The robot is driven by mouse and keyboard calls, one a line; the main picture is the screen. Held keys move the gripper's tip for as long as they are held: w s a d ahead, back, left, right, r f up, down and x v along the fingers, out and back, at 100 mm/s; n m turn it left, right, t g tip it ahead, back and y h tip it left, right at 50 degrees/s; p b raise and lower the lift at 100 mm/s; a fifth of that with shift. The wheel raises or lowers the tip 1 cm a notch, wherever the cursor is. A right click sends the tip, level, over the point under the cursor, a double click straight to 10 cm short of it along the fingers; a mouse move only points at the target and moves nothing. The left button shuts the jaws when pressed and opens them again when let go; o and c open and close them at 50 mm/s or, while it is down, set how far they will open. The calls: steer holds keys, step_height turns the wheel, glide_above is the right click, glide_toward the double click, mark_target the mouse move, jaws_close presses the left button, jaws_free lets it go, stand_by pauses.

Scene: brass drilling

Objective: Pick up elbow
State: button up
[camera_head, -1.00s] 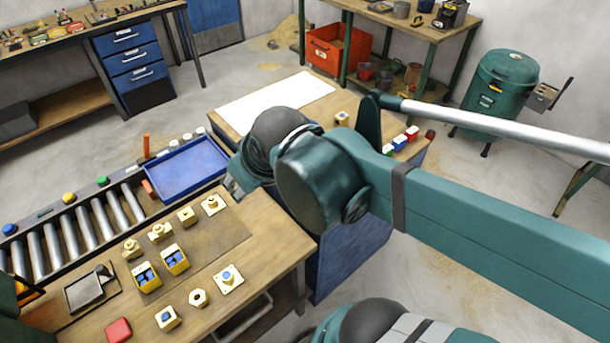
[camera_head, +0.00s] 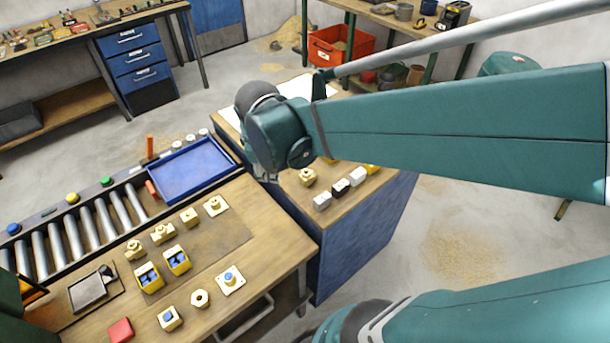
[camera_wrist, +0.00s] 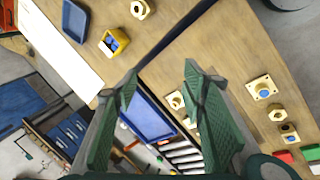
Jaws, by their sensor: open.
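Several small yellow brass fittings stand on the left wooden bench. Two at the back left (camera_head: 134,249) and (camera_head: 162,233) have stubby bodies with raised parts; two flanged ones (camera_head: 189,217) and (camera_head: 214,205) stand to their right. Another brass fitting (camera_head: 307,177) is on the right bench, below my arm. I cannot tell which one is the elbow. My gripper (camera_wrist: 160,75) is open and empty in the wrist view, its green fingers apart above the benches. Two brass fittings (camera_wrist: 176,99) show beyond and between the fingers. In the head view my arm mostly hides the gripper.
A blue tray (camera_head: 190,168) lies by the roller conveyor (camera_head: 88,226). Two yellow boxes with blue contents (camera_head: 150,278) and a hex nut (camera_head: 200,299) are on the left bench. White and black blocks (camera_head: 340,187) line the right bench. A gap separates the bench tops.

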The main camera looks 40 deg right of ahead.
mark_target(306, 172)
steer(key=w+d+f+n+g+h, duration=0.1)
steer(key=w+d+f+n+g, duration=0.2)
steer(key=d+f+n, duration=0.5)
steer(key=shift+d+f+n+g+h+p, duration=0.4)
steer(key=shift+d+f, duration=0.95)
steer(key=shift+d, duration=1)
steer(key=shift+x, duration=1.3)
steer(key=shift+f, duration=0.1)
steer(key=shift+b+x, duration=0.5)
steer(key=shift+x, duration=2)
steer(key=shift+s+d, duration=0.1)
steer(key=c, duration=1.3)
